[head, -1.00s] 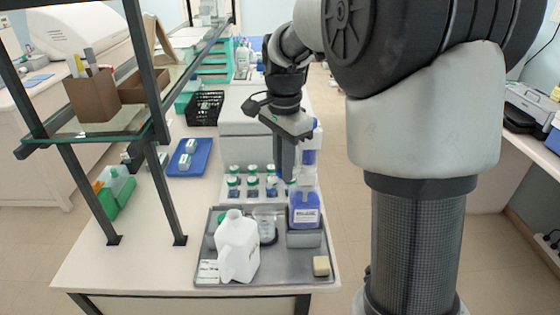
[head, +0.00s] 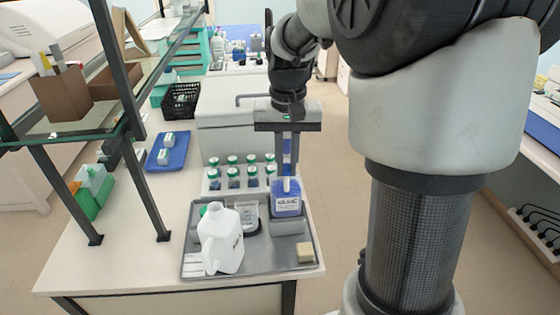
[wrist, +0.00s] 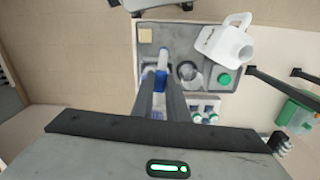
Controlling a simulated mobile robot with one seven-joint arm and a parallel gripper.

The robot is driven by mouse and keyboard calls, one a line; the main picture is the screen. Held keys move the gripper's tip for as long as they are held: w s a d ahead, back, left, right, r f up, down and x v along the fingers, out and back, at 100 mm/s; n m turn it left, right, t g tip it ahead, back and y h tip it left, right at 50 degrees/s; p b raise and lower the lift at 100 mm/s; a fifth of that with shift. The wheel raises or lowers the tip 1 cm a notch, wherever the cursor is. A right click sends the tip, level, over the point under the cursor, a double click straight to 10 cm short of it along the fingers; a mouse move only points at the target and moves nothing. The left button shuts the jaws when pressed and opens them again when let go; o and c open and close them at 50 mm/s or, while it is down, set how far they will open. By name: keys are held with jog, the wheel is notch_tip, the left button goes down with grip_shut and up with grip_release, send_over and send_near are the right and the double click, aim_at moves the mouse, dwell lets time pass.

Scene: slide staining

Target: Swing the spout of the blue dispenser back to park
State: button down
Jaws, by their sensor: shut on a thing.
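The blue dispenser (head: 287,207) stands upright on the grey tray, a labelled bottle with a tall blue upper part. A small white piece, which looks like its spout (head: 286,184), points toward the head camera. My gripper (head: 287,168) comes down from above, its two fingers on either side of the blue upper part and shut on it. In the wrist view the blue part (wrist: 161,78) shows between the fingertips (wrist: 155,82), with a white piece beyond it. The fingers hide the exact contact.
On the grey tray (head: 270,262) stand a white jug (head: 222,243), a clear beaker (head: 248,215) and a beige block (head: 305,252). Several green-capped bottles (head: 233,177) stand in a rack close behind. A shelf frame (head: 140,170) rises at the left.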

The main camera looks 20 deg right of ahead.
jog(key=shift+s+d+n, duration=0.1)
jog(key=shift+d+n, duration=0.3)
jog(key=shift+n, duration=0.2)
jog(key=c, duration=1.7)
grip_release()
jog(key=shift+r, duration=0.1)
notch_tip(320, 180, up, 17)
jog(key=shift+r+p, duration=0.15)
jog(key=shift+p, duration=0.55)
jog(key=shift+s, duration=0.1)
